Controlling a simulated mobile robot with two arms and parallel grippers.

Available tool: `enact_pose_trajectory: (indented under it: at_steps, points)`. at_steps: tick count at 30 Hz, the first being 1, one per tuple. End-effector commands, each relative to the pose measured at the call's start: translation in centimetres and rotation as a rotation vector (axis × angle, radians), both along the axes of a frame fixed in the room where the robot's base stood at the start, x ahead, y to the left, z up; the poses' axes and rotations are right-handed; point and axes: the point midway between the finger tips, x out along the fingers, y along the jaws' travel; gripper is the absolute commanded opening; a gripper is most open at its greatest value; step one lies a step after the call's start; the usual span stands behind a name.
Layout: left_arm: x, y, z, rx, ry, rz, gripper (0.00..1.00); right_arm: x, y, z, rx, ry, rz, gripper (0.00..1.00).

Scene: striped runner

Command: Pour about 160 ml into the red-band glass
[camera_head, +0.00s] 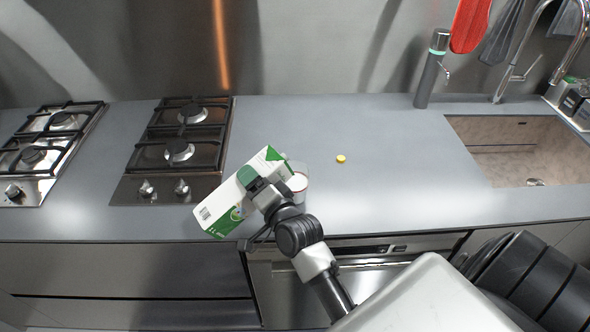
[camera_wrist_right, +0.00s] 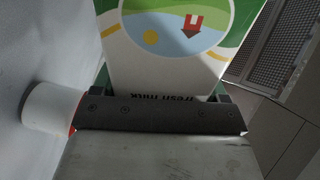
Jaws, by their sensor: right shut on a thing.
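A white and green milk carton (camera_head: 222,209) is tilted well over above the counter, its top end toward the upper right at the glass. My right gripper (camera_head: 262,188) is shut on the carton, which fills much of the right wrist view (camera_wrist_right: 180,50). The glass (camera_head: 299,183) stands on the counter just right of the carton's top and shows white inside. In the right wrist view the glass (camera_wrist_right: 50,107) looks white with a red edge, partly hidden by the gripper. The carton's spout and any stream are hidden. My left gripper is out of view.
A small yellow cap (camera_head: 341,158) lies on the counter right of the glass. Two gas hobs (camera_head: 178,150) are to the left and a sink (camera_head: 520,160) to the right. A grey bottle (camera_head: 431,72) stands at the back. The counter's middle is mostly clear.

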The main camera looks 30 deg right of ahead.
Motion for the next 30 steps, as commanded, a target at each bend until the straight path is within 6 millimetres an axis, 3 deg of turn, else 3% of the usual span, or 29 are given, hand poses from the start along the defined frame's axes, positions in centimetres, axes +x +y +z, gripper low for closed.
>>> enact_pose_trajectory:
  at_steps: [14,20,30]
  points:
    - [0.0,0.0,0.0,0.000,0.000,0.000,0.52,0.0,0.0,0.1,0.000,-0.003,0.000,0.33]
    - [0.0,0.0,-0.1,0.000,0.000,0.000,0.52,0.0,-0.2,-0.7,-0.080,-0.004,0.000,0.33]
    - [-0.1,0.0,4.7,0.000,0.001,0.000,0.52,0.1,-1.8,2.3,-0.447,-0.015,0.001,0.33]
